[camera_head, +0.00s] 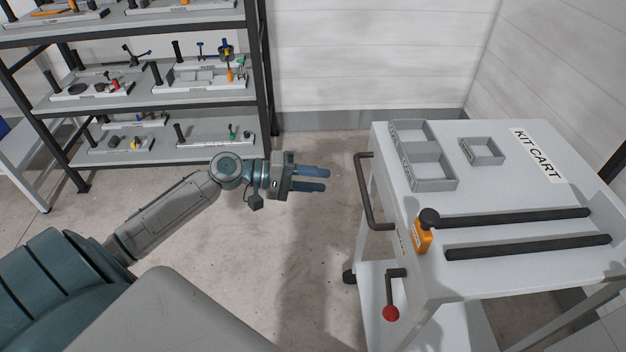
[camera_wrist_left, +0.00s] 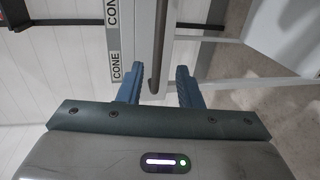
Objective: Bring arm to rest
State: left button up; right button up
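My left arm reaches in from the left in the head view. Its gripper (camera_head: 318,180) is open, with a gap between its two blue fingers and nothing held. The fingers point right, toward the kit cart (camera_head: 480,195), and end short of its dark side handle (camera_head: 364,190). In the left wrist view the open fingers (camera_wrist_left: 158,84) also show, with the dark handle (camera_wrist_left: 157,50) lined up beyond the gap. My right arm and gripper are not in view.
The cart carries grey trays (camera_head: 420,155), two dark rails (camera_head: 515,217), an orange block with a black knob (camera_head: 423,238) and a red-knobbed lever (camera_head: 391,312). A shelf rack (camera_head: 150,95) with several tools stands at the back left. Bare floor (camera_head: 250,270) lies between.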

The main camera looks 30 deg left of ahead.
pick_arm(q)
jog(key=shift+s+a, duration=0.1)
jog(key=shift+a, duration=0.05)
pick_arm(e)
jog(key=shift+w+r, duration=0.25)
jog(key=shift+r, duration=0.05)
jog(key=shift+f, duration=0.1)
